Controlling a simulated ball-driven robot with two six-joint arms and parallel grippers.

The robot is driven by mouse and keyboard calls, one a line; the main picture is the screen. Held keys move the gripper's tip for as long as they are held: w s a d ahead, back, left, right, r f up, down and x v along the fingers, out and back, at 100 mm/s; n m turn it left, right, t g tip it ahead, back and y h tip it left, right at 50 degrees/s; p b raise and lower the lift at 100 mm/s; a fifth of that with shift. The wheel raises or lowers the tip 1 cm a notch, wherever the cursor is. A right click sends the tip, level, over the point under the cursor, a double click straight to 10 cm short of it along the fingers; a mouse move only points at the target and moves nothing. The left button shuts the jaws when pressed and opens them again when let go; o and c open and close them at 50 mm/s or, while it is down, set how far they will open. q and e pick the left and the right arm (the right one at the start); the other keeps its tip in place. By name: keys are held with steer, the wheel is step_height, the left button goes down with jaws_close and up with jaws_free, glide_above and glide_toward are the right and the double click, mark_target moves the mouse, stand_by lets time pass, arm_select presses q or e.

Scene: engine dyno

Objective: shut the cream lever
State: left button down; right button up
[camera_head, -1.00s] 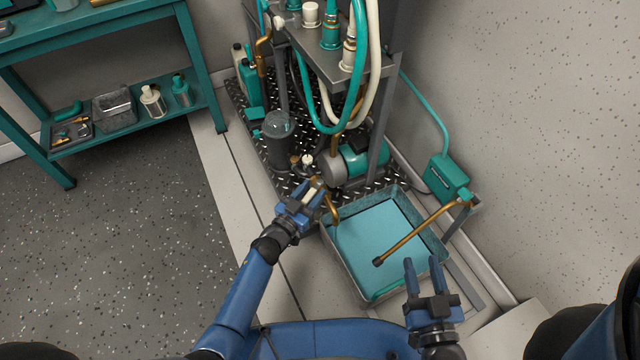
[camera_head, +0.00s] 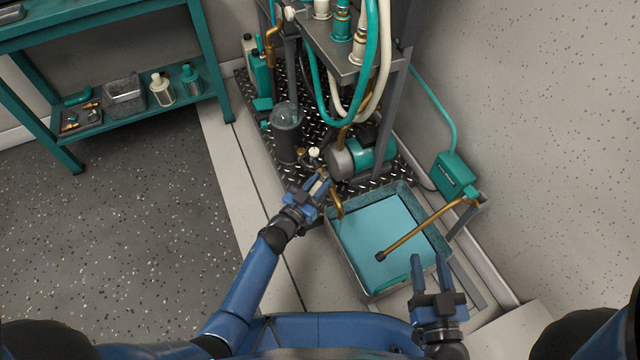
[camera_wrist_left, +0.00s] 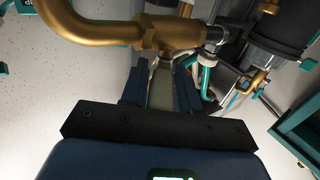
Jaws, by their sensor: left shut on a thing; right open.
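The cream lever (camera_head: 318,186) sits on the brass pipe and valve at the front of the stand, just left of the tray. My left gripper (camera_head: 317,190) is shut on it. In the left wrist view the lever (camera_wrist_left: 162,88) shows as a pale bar between the two dark blue fingers, running up to the brass valve body (camera_wrist_left: 172,38). The fingers hide parts of its sides. My right gripper (camera_head: 432,275) is open and empty, over the front right edge of the tray.
A metal tray of teal liquid (camera_head: 385,240) stands below the brass spout. A teal motor (camera_head: 372,155) and grey canister (camera_head: 286,130) stand behind. The floor at left is clear.

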arm_select(q)
steer(key=shift+d, duration=0.1)
steer(key=shift+w+a+r+g+h+p, duration=0.2)
steer(key=shift+w+a+g+h+p, duration=0.15)
steer(key=shift+p, duration=0.25)
steer(key=shift+w+a+r+m+g+h+p, duration=0.1)
steer(key=shift+a+m+g+h+p, duration=0.2)
steer(key=shift+m+p, duration=0.4)
steer(key=m+g+h, duration=0.1)
steer(key=g, duration=0.1)
steer(key=m+g+h, duration=0.2)
steer(key=w+m+g+h, duration=0.1)
steer(key=m+g, duration=0.1)
steer(key=shift+a+f+g+h, duration=0.25)
steer(key=shift+h, duration=0.1)
steer(key=shift+w, duration=0.1)
